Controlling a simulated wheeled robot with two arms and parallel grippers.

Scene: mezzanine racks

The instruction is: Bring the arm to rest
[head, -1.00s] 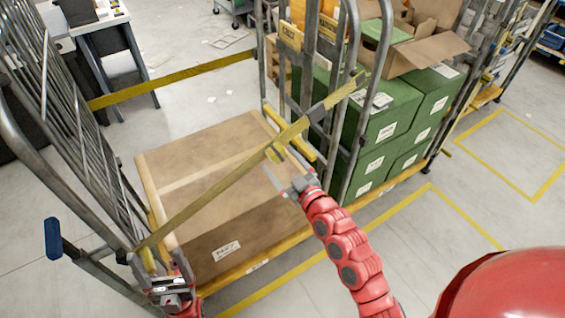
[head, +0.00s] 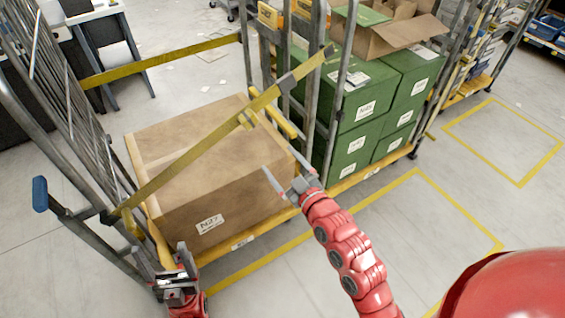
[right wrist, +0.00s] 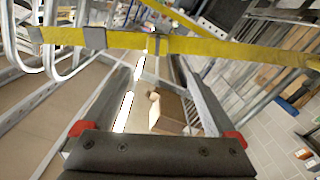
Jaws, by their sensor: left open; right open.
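My right arm (head: 345,250) is red and reaches in from the lower right. My right gripper (head: 288,176) is open and empty, in front of the roll cage and apart from the strap. In the right wrist view the two fingers (right wrist: 165,100) stand wide apart with nothing between them. My left gripper (head: 163,268) is open at the bottom left, beside the cage's left side frame. Whether it touches the frame I cannot tell.
A yellow strap (head: 200,155) runs slantwise across the cage front; it also shows in the right wrist view (right wrist: 200,46). A large cardboard box (head: 240,205) sits on the cage base. Green boxes (head: 365,105) stand in the cage at right. The floor at right is clear.

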